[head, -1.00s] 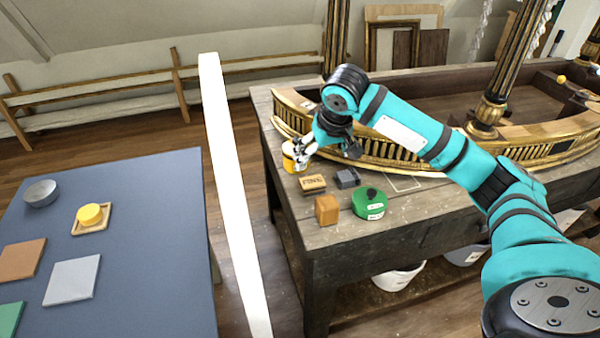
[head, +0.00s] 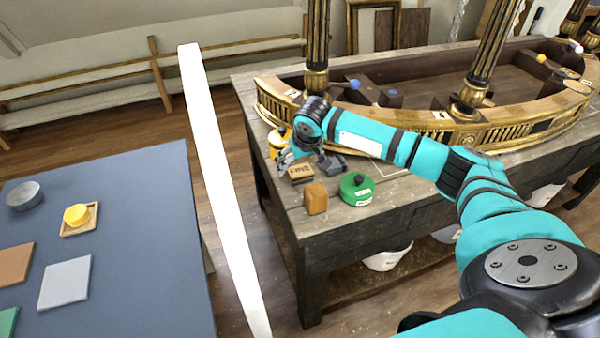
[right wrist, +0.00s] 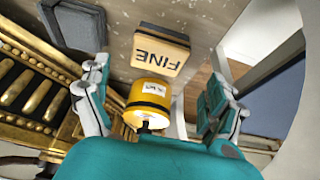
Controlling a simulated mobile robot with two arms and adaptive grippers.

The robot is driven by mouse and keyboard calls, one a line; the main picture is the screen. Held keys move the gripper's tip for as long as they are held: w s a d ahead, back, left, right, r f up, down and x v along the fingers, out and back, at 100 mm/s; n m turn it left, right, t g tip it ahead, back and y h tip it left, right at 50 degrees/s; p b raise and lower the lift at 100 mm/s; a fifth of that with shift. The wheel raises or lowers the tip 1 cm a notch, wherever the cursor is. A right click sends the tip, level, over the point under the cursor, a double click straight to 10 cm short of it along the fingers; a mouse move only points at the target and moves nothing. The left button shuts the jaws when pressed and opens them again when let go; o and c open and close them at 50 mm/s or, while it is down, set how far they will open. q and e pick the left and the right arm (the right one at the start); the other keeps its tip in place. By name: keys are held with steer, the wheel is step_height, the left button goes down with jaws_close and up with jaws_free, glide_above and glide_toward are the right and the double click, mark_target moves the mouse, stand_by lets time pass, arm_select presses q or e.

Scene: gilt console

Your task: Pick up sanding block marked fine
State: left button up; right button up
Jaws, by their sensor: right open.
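The sanding block marked FINE (head: 301,174) lies on the dark wooden workbench, tan with a dark base. It also shows in the right wrist view (right wrist: 160,52), its lettering facing the camera, beyond the fingertips. My right gripper (head: 304,158) is open just behind the block in the head view. In the right wrist view its two fingers (right wrist: 157,88) stand wide apart, with a yellow labelled container (right wrist: 148,97) showing between them. Whether the fingers touch anything is not clear. My left gripper is not in view.
A dark grey block (head: 334,163), an orange-brown block (head: 315,198) and a green round container (head: 356,189) stand close to the FINE block. A gilt curved console piece (head: 420,130) runs behind. A blue-grey table (head: 130,250) is at left, past a white upright post (head: 222,190).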

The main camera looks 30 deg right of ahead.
mark_target(300, 170)
steer(key=x, duration=0.1)
steer(key=p+x, duration=0.1)
steer(key=x, duration=0.1)
steer(key=shift+s+d+f, duration=0.15)
steer(key=shift+s+f, duration=0.1)
steer(key=shift+f, duration=0.2)
steer(key=shift+w+f, duration=0.2)
steer(key=shift+f, duration=0.35)
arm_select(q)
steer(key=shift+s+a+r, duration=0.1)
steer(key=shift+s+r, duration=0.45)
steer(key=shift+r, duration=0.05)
arm_select(e)
steer(key=c, duration=1.3)
